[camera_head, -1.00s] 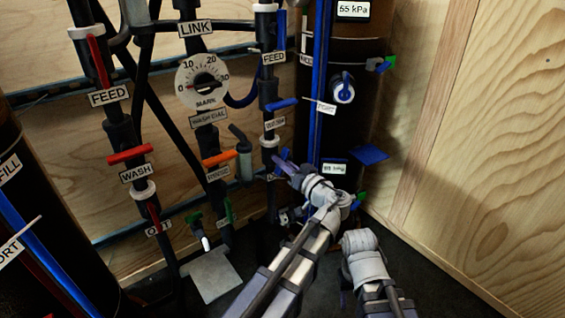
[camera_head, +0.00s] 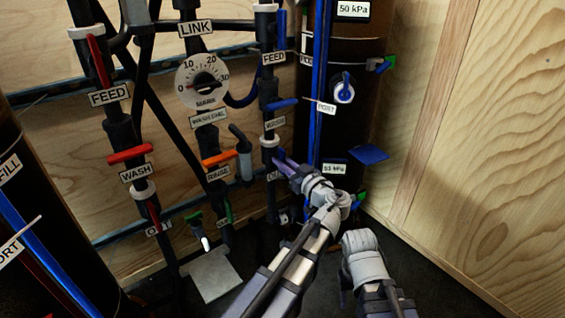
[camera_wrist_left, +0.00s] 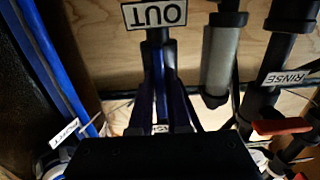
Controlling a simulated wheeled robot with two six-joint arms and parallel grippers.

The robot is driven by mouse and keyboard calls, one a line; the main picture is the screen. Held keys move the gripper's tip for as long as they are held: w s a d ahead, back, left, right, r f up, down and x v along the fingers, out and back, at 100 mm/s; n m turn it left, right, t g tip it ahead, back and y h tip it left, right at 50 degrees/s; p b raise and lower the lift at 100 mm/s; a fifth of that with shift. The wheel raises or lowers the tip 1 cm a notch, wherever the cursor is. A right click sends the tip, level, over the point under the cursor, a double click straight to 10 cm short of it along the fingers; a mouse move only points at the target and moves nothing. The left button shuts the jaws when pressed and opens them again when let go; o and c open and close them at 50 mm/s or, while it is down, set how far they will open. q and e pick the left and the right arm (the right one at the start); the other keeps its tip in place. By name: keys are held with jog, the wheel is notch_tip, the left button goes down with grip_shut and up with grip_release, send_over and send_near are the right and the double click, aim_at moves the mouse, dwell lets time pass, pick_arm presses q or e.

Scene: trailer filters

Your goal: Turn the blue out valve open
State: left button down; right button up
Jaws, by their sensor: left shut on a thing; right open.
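The blue out valve handle (camera_wrist_left: 160,95) lies between my left gripper's two fingers in the left wrist view, pointing roughly along them. The OUT label (camera_wrist_left: 156,14) is just beyond the fingertips. My left gripper (camera_head: 279,157) is shut on this handle, low on the right-hand black pipe, in the head view. There the fingers mostly cover the handle, and the OUT label (camera_head: 273,176) is partly hidden. Of my right arm only grey and dark links show at the bottom; its gripper is out of sight.
Beside the pipe stands a dark tank (camera_head: 340,130) with a blue-white knob (camera_head: 343,89). Its upper display (camera_head: 354,9) reads 50 kPa and its lower one (camera_head: 335,169) about 53 kPa. An orange RINSE handle (camera_head: 219,160) is left of my gripper. A wooden wall (camera_head: 480,130) is at right.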

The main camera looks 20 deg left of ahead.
pick_arm(q)
jog(key=c, duration=0.9)
grip_release()
jog(key=shift+s+d, duration=0.1)
pick_arm(e)
jog(key=shift+d, duration=0.15)
